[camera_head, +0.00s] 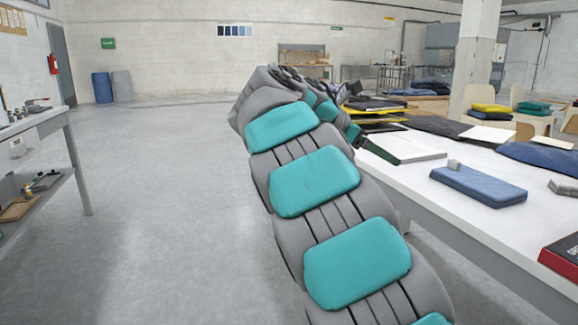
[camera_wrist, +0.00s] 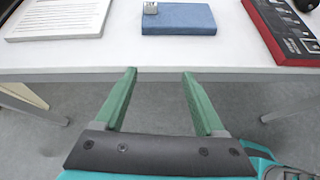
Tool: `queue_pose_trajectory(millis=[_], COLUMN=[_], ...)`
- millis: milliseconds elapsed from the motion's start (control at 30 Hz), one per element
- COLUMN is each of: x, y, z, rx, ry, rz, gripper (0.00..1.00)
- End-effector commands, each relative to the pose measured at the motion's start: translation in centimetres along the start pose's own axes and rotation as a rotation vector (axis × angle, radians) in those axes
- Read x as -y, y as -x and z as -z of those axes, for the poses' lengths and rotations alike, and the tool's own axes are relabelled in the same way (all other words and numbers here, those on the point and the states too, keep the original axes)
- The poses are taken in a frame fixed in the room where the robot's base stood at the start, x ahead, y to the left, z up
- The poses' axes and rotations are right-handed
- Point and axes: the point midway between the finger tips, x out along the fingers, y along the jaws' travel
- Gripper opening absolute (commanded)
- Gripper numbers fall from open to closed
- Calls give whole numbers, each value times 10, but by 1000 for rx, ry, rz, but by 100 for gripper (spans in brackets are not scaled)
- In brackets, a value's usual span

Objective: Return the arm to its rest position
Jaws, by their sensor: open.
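My arm, grey with teal pads, reaches forward in the head view and bends to the right at its far end, beside the white table (camera_head: 470,222). My gripper (camera_wrist: 159,75) shows in the wrist view with two green fingers spread apart and nothing between them. Its fingertips point at the front edge of the table, which also shows in the wrist view (camera_wrist: 110,58).
On the table are a blue book-like item (camera_head: 480,186) with a small grey block (camera_head: 454,164), a red-and-black box (camera_wrist: 285,30) and a white paper stack (camera_wrist: 58,18). A workbench (camera_head: 40,125) stands at left. A pillar (camera_head: 474,55) rises behind the table. Floor at left centre is clear.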

Motion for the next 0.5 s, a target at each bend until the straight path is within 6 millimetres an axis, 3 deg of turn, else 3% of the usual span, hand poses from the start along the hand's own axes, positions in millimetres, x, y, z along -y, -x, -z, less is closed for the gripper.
queue_pose_trajectory(millis=[267, 500], x=[34, 91], y=[-18, -42], z=[2, 18], rx=[-63, -167], ry=[-141, -359], rz=[44, 131], gripper=[72, 72])
